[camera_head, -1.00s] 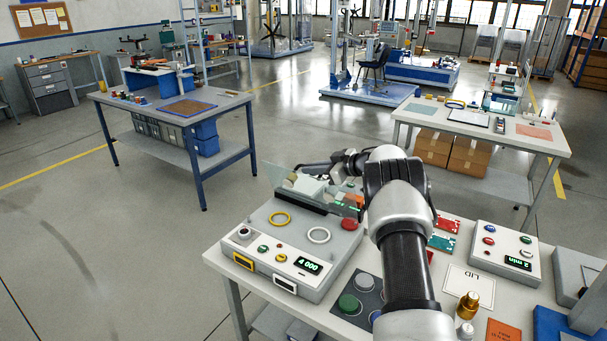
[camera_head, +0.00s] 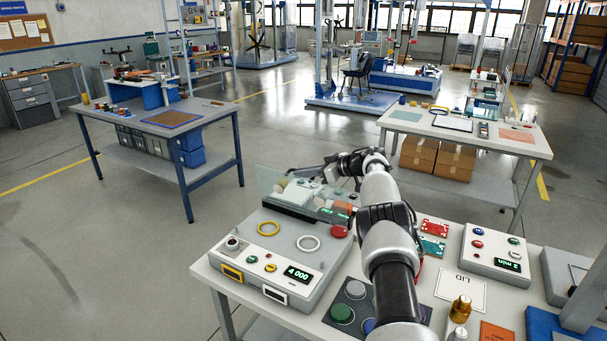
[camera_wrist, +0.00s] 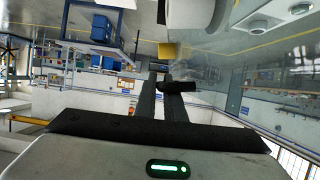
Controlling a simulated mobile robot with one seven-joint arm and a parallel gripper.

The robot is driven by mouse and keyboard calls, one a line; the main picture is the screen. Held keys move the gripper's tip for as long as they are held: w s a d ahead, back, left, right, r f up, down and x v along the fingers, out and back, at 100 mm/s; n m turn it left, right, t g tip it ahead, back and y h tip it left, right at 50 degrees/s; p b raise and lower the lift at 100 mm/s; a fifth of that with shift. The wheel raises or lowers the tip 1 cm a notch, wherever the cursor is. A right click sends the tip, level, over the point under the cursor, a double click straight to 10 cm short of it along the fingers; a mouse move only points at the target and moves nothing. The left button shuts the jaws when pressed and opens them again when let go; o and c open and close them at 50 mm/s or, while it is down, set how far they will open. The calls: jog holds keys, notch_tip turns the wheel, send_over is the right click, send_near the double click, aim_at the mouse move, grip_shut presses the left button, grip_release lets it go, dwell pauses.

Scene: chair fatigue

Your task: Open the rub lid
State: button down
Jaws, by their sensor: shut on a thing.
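The rub tester (camera_head: 285,262) is a grey box with a yellow ring, a white ring and a display reading 4 000. Its clear rub lid (camera_head: 268,182) stands tilted up along the tester's far side, with a dark strip at its base. My gripper (camera_head: 304,168) is beyond the lid's upper edge, fingers pointing left. In the wrist view my gripper's dark fingers (camera_wrist: 166,88) are shut on a short black bar, the lid handle (camera_wrist: 182,86). The exact grip is small and dark in the head view.
Open floor lies left of the bench.

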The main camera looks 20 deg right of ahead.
jog(key=shift+f, duration=0.1)
jog(key=c, duration=2.1)
grip_release()
jog(key=b+v, duration=0.1)
jog(key=v, duration=1.6)
jog(key=shift+s+d, duration=0.1)
jog(key=shift+s, duration=0.1)
